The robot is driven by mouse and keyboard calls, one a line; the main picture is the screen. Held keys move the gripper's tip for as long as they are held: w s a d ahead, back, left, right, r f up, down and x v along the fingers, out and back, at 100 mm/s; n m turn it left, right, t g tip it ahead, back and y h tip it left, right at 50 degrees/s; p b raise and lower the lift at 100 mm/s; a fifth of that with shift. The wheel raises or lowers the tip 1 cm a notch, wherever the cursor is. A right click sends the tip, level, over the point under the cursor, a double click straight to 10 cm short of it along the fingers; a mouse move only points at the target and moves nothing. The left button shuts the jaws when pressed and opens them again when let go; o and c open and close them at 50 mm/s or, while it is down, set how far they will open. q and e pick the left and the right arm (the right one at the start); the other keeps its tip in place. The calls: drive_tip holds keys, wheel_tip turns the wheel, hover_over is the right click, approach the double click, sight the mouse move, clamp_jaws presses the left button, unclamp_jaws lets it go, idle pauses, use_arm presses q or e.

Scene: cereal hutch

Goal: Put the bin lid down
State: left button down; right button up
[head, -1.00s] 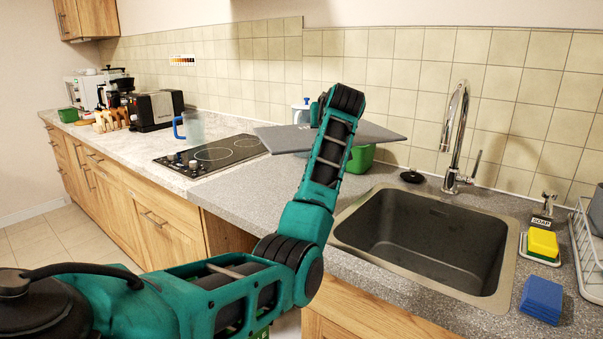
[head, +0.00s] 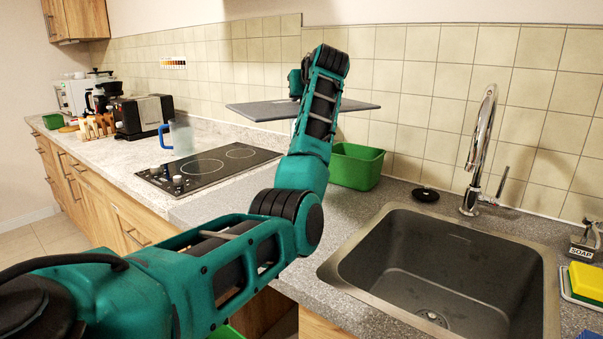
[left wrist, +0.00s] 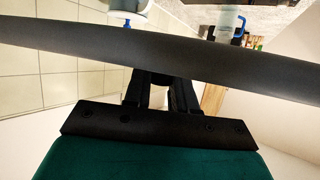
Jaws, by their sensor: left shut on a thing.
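The bin lid (head: 260,110) is a flat grey panel, held about level in the air above the counter in the head view. It crosses the left wrist view as a broad dark band (left wrist: 80,55). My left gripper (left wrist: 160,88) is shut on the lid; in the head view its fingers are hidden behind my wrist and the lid. An open green bin (head: 357,165) stands on the counter below and to the right of the lid. My right gripper is out of view.
A sink (head: 440,265) with a tall tap (head: 482,150) lies to the right. A black stopper (head: 425,195) sits behind it. A hob (head: 208,165) and a blue-handled jug (head: 180,137) are to the left. Grey counter between hob and sink is largely clear.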

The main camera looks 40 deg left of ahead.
use_arm(q)
wheel_tip(320, 180, down, 16)
drive_tip(key=b, duration=0.1)
drive_tip(key=shift+f, duration=0.2)
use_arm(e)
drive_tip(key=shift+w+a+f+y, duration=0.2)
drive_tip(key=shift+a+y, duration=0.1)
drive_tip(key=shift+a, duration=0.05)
use_arm(q)
drive_tip(key=shift+f, duration=0.1)
drive_tip(key=shift+f, duration=0.15)
drive_tip(key=c, duration=0.9)
unclamp_jaws()
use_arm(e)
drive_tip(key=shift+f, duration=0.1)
